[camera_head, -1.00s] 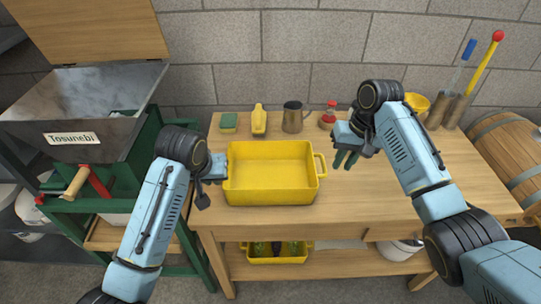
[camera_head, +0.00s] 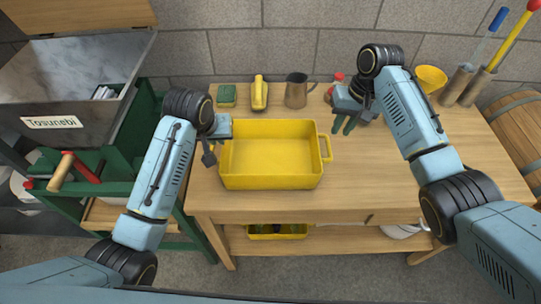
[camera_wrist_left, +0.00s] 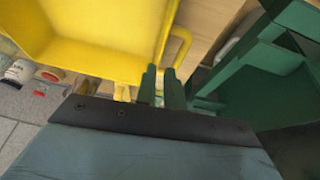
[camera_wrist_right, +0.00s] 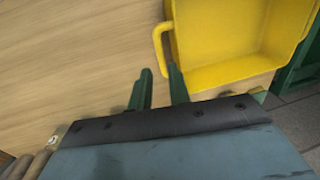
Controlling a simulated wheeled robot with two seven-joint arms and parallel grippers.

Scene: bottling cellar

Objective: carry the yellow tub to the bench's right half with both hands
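The yellow tub (camera_head: 270,182) stands upright and empty on the wooden bench (camera_head: 400,190), left of its middle. Its right handle (camera_head: 326,148) is free; the left handle is largely hidden in the head view but shows in the left wrist view (camera_wrist_left: 187,45). My left gripper (camera_head: 209,152) is at the tub's left side, its fingertips close to that handle, with a narrow gap between the fingers; contact is unclear. My right gripper (camera_head: 343,125) is open and empty above the bench, right of and behind the right handle. The tub also shows in the right wrist view (camera_wrist_right: 220,75).
A green sponge (camera_head: 227,95), a yellow bottle-like item (camera_head: 259,93), a metal mug (camera_head: 296,92) and a red-topped shaker (camera_head: 337,82) line the back. A yellow bowl (camera_head: 431,78) and brush holders (camera_head: 466,85) stand back right. The bench's right half is mostly clear.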

